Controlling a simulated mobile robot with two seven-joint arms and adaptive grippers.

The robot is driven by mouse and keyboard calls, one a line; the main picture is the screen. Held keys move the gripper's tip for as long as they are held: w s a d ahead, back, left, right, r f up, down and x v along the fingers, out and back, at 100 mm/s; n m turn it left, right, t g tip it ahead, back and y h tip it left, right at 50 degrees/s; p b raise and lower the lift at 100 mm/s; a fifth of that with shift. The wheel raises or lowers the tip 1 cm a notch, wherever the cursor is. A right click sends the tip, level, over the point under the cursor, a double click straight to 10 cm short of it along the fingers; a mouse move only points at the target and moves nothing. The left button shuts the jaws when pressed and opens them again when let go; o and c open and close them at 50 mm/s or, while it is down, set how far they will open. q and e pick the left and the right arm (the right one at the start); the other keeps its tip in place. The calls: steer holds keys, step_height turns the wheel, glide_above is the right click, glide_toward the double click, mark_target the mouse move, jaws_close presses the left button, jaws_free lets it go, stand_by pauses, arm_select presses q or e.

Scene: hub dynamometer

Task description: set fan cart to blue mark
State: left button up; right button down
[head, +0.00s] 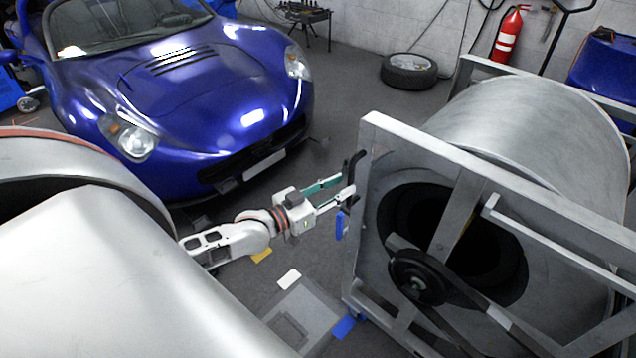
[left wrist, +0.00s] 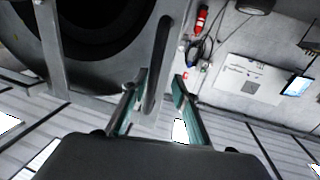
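The fan cart is a grey metal frame (head: 372,145) around a large silver drum (head: 530,120), at the right of the head view. A black upright handle (head: 352,168) is on its near-left post. My left gripper (head: 334,192) is at this handle with its fingers apart. In the left wrist view the grey handle bar (left wrist: 160,75) shows between the open fingertips (left wrist: 158,88), nearer the left one; I cannot tell whether they touch. A blue mark (head: 344,327) lies on the floor by the cart's lower left corner. My right gripper is not in view.
A blue car (head: 190,90) stands at the back left. A yellow mark (head: 262,255) and a white mark (head: 289,279) lie on the floor. A tyre (head: 408,70) and a fire extinguisher (head: 509,35) are by the back wall. Floor between car and cart is mostly clear.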

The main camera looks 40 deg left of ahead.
arm_select(q)
steer(key=v, duration=0.9)
steer(key=shift+s, duration=0.2)
steer(key=shift+r, duration=0.1)
steer(key=s+d+f+g+y, duration=0.1)
steer(key=s+d+f+g, duration=0.2)
steer(key=s+d+f, duration=0.3)
steer(key=s+d+f+m+g+y, duration=0.1)
steer(key=s+d+f+g, duration=0.2)
steer(key=s+d+f, duration=0.4)
steer(key=d+f, duration=0.5)
steer(key=f, duration=0.2)
steer(key=shift+f+g, duration=0.15)
steer(key=shift+g, duration=0.15)
steer(key=shift+w+d, duration=0.1)
steer(key=shift+d, duration=0.05)
